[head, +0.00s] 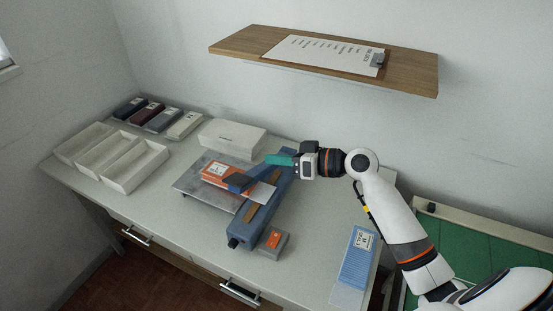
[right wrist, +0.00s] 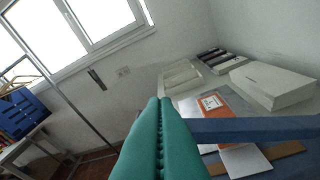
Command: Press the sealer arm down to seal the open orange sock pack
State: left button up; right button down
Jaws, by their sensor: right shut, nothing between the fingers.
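The blue sealer (head: 241,229) stands on the table with a brown strip along its base. In the wrist view the pack (right wrist: 212,103) shows behind the arm. My right gripper (head: 270,160) is shut and empty, near the sealer's wall end. Contact with the arm is unclear.
A white box (head: 232,138) stands behind the plate. White trays (head: 133,178) and several dark and pale packs (head: 160,118) are at the left. A small grey box with an orange top (head: 273,240) is beside the sealer. A blue-and-white pack (head: 357,262) lies at right. A shelf (head: 240,47) is above.

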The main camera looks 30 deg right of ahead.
aim_at(248, 179)
jog(key=p+x, duration=0.1)
jog(key=x, duration=0.1)
jog(key=p+x, duration=0.1)
jog(key=x, duration=0.2)
jog(key=p+x, duration=0.1)
jog(key=x, duration=0.1)
jog(key=shift+w+a+r, duration=0.2)
jog(key=shift+a+r, duration=0.1)
jog(key=f, duration=0.1)
jog(key=s+f+p, duration=0.1)
jog(key=shift+a+f, duration=0.3)
jog(key=shift+f, duration=0.1)
jog(key=shift+s+a+f, duration=0.1)
jog(key=shift+s+f, duration=0.1)
jog(key=shift+f, duration=0.3)
pick_arm(q)
jog(key=r, duration=0.5)
jog(key=shift+w+d, duration=0.25)
jog(key=shift+w, duration=0.05)
pick_arm(e)
jog(key=shift+f, duration=0.15)
pick_arm(q)
jog(key=shift+f, duration=0.1)
